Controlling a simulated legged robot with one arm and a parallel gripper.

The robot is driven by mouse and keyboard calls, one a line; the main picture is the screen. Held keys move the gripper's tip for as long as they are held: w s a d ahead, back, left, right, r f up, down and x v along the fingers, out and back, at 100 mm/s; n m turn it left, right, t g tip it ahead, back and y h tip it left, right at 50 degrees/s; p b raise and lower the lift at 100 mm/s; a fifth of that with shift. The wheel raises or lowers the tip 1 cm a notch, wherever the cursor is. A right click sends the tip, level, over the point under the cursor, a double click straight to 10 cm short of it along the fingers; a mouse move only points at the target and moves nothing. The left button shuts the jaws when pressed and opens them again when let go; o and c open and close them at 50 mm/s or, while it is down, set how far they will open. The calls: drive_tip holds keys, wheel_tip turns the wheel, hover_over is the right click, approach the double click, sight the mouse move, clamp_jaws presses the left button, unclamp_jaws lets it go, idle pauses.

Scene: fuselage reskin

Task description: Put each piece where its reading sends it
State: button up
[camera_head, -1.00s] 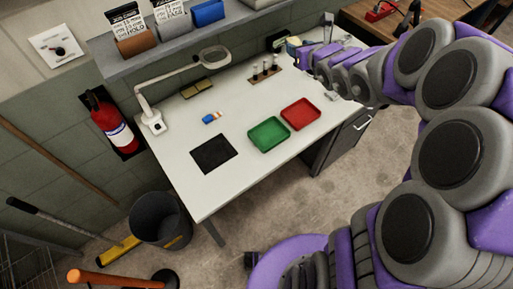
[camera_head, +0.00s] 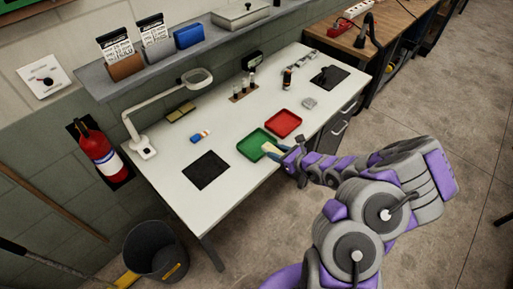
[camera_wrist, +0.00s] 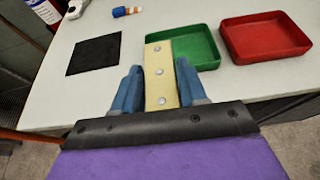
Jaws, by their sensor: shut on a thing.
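My gripper (camera_head: 277,152) is at the table's front edge, beside the green tray (camera_head: 253,142). It is shut on a pale yellow strip (camera_wrist: 160,75) with several round rivets, clamped between blue fingers and pointing forward. In the wrist view the strip's far end overlaps the left side of the green tray (camera_wrist: 195,45); I cannot tell whether it touches. The red tray (camera_head: 284,123) lies just right of the green one and also shows in the wrist view (camera_wrist: 265,40). Both trays look empty. A small dark display unit (camera_head: 251,61) stands at the table's back; its reading is illegible.
A black mat (camera_head: 205,170) lies left of the trays, with a blue-orange tube (camera_head: 201,136) behind it. A bin (camera_head: 154,248) stands in front.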

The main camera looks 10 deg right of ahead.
wheel_tip(320, 180, down, 4)
drive_tip(key=s, duration=0.2)
drive_tip(key=b, duration=0.3)
hover_over(260, 148)
drive_tip(key=s, duration=0.1)
drive_tip(key=shift+s+f, duration=0.15)
drive_tip(key=shift+f, duration=0.8)
drive_tip(key=shift+w+b, duration=0.3)
drive_tip(key=shift+w, duration=0.45)
wheel_tip(260, 148, down, 3)
drive_tip(key=shift+f+b, duration=0.15)
drive_tip(key=shift+b, duration=0.45)
drive_tip(key=shift+w+a+f, duration=0.1)
drive_tip(key=shift+a+f, duration=0.05)
drive_tip(key=shift+a, duration=0.05)
drive_tip(key=o, duration=1.1)
drive_tip(key=shift+d, duration=0.15)
